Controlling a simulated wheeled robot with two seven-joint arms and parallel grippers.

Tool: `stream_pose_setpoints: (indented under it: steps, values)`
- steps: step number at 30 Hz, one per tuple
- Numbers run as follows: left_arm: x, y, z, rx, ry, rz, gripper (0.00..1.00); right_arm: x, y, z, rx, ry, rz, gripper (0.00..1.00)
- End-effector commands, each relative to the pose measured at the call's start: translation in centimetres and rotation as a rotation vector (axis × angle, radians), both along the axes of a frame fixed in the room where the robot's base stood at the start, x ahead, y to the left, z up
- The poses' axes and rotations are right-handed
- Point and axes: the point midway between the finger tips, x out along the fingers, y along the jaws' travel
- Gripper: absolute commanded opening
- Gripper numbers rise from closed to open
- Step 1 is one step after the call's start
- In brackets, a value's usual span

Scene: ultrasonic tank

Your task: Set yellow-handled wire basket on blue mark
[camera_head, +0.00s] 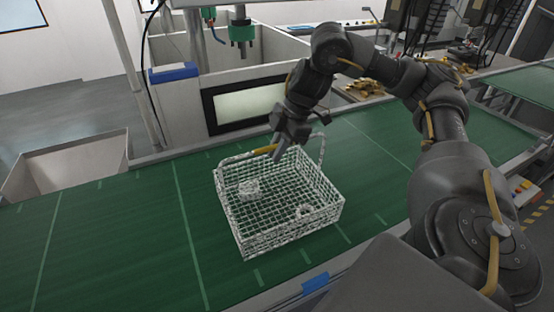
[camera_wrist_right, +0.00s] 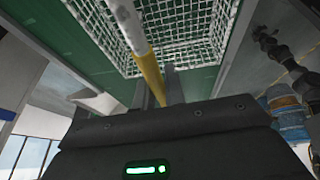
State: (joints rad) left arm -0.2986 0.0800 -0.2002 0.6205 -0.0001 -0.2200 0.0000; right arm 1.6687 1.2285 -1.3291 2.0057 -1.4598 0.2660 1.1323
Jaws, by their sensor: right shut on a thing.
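The white wire basket (camera_head: 285,205) is over the green belt, with small pale parts inside it. Whether its base touches the belt I cannot tell. Its arched handle has a yellow grip (camera_head: 264,150). My right gripper (camera_head: 279,149) is shut on this yellow grip. In the right wrist view, the yellow grip (camera_wrist_right: 151,75) runs between the fingers (camera_wrist_right: 158,92), with the basket mesh (camera_wrist_right: 190,35) beyond. A blue mark (camera_head: 315,282) shows at the belt's near edge, in front of the basket and apart from it. My left gripper is not in view.
The green belt (camera_head: 110,235) is clear to the left of the basket. Behind it stands a pale tank housing with a screen (camera_head: 248,107) and a blue block (camera_head: 173,72) on its rim. A grey hopper (camera_head: 65,175) is at the left. Yellow parts (camera_head: 365,88) lie behind my right arm.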

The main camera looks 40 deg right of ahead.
Motion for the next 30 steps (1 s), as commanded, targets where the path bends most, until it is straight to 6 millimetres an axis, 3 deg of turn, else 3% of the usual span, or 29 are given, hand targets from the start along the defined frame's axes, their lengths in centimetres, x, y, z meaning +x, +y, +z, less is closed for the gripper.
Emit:
stream_pose_setpoints:
  steps: [7,18,19,23,30]
  values:
    - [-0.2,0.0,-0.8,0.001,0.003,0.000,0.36,0.2,-0.1,-2.8,0.002,0.002,0.000,0.00]
    - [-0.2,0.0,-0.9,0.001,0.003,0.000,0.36,0.1,-0.2,-3.5,-0.001,0.005,0.000,0.00]
    - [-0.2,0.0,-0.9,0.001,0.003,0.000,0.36,0.0,-0.2,-3.7,-0.003,0.008,0.000,0.16]
    - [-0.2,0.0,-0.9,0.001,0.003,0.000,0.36,0.0,-0.2,-3.6,-0.002,0.007,0.000,0.33]
    - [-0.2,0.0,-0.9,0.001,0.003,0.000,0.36,0.1,-0.2,-3.5,-0.001,0.004,-0.001,0.34]
